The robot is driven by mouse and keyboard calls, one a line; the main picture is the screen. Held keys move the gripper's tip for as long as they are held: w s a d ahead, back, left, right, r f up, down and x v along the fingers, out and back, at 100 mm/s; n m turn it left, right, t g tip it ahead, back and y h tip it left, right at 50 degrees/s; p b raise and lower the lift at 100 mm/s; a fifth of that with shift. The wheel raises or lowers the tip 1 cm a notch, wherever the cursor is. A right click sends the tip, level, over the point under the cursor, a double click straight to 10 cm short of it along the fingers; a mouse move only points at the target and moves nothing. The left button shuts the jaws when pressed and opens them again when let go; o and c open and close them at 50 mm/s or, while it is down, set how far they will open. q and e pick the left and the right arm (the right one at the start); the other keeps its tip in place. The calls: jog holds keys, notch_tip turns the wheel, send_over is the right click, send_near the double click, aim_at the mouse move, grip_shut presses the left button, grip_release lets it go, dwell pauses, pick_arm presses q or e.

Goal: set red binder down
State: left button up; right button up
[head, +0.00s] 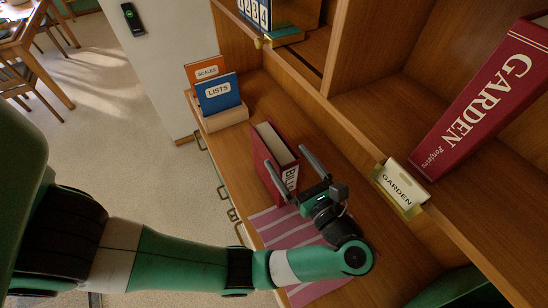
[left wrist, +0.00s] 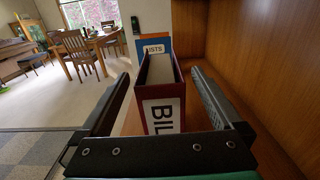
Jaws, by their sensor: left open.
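The red binder (head: 274,160) stands upright on the wooden counter, its spine with a white label facing my left gripper. In the left wrist view the red binder (left wrist: 164,100) stands between the two fingers, and its label reads "BIL", cut off below. My left gripper (head: 282,164) is open, with one finger on either side of the binder and visible gaps in the wrist view. My right gripper is not in view.
A pink striped cloth (head: 272,226) lies on the counter below the gripper. A wooden holder (head: 222,118) with "SCALES" and "LISTS" books stands farther back. On the right, a shelf holds a leaning red "GARDEN" book (head: 484,100) and a "GARDEN" label (head: 400,186).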

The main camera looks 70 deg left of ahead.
aim_at(279, 146)
pick_arm(q)
jog(key=shift+s+a+f+p, duration=0.1)
jog(key=shift+s+a+p, duration=0.15)
jog(key=shift+a, duration=1.1)
jog(key=shift+s+a+f+p, duration=0.15)
jog(key=shift+s+a, duration=0.1)
jog(key=shift+a, duration=1.05)
jog(key=shift+r, duration=0.1)
grip_shut()
